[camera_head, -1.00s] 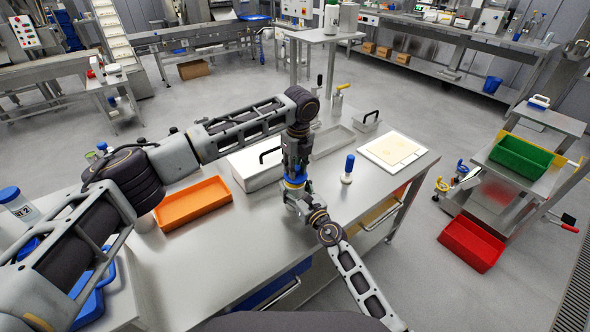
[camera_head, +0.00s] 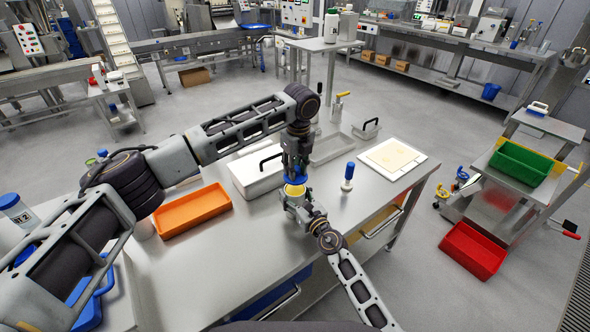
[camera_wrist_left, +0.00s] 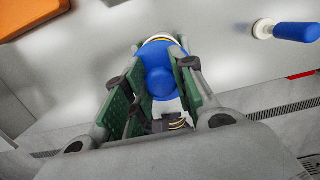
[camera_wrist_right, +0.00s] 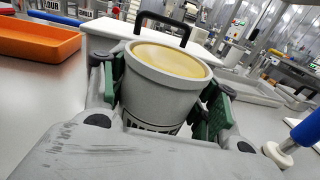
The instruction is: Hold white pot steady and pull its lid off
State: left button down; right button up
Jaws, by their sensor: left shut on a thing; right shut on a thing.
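The white pot (camera_wrist_right: 163,90) stands upright between the green-padded fingers of my right gripper (camera_wrist_right: 165,95), which is shut on its sides. Its top is open and shows a pale yellow filling (camera_wrist_right: 170,60). In the head view the pot's yellow top (camera_head: 295,190) shows just below my left gripper (camera_head: 297,176). My left gripper is shut on the blue lid (camera_wrist_left: 162,78), which is off the pot and a little above it. In the head view the lid (camera_head: 296,181) is partly hidden by the fingers. My right gripper (camera_head: 296,200) also shows there.
An orange tray (camera_head: 193,211) lies left on the steel table. A white box with a black handle (camera_head: 252,176) stands behind the pot. A blue-handled tool (camera_head: 348,176) stands to the right, near a pale board (camera_head: 393,158). The table's front is clear.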

jog(key=shift+f, duration=0.15)
jog(key=o, duration=1.3)
jog(key=shift+v, duration=5.8)
jog(key=shift+s+d, duration=0.15)
jog(key=shift+d, duration=0.05)
jog(key=shift+r, duration=0.25)
